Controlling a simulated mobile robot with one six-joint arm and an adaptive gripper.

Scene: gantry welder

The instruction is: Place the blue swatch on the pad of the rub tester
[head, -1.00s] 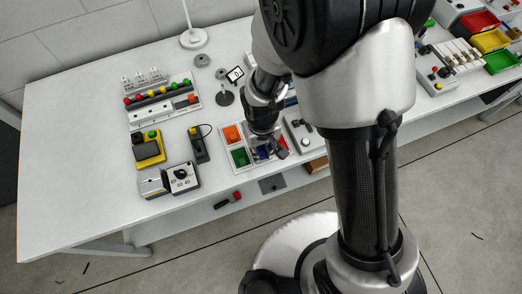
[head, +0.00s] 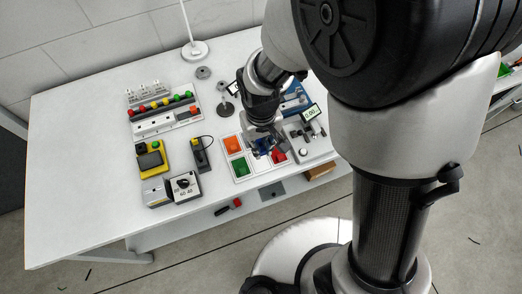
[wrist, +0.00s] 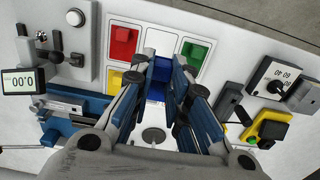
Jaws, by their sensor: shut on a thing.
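My gripper (wrist: 159,82) is shut on the blue swatch (wrist: 156,92), a small dark blue piece between the fingertips. In the head view my gripper (head: 264,146) is over the right part of the white swatch tray (head: 254,174). The wrist view shows the tray's white empty cell just beyond the fingertips; I cannot tell the height. A blue machine (head: 295,98), which looks like the rub tester, stands behind and right of my gripper. It lies at the left in the wrist view (wrist: 62,128), partly cut off. Its pad is not clearly visible.
The tray holds orange (head: 232,144), green (head: 240,167) and red (head: 279,157) pieces. A gauge with a display (head: 309,113) stands right of it. A black tool (head: 200,155), yellow box (head: 149,160) and dial box (head: 184,187) stand left. The table's front left is clear.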

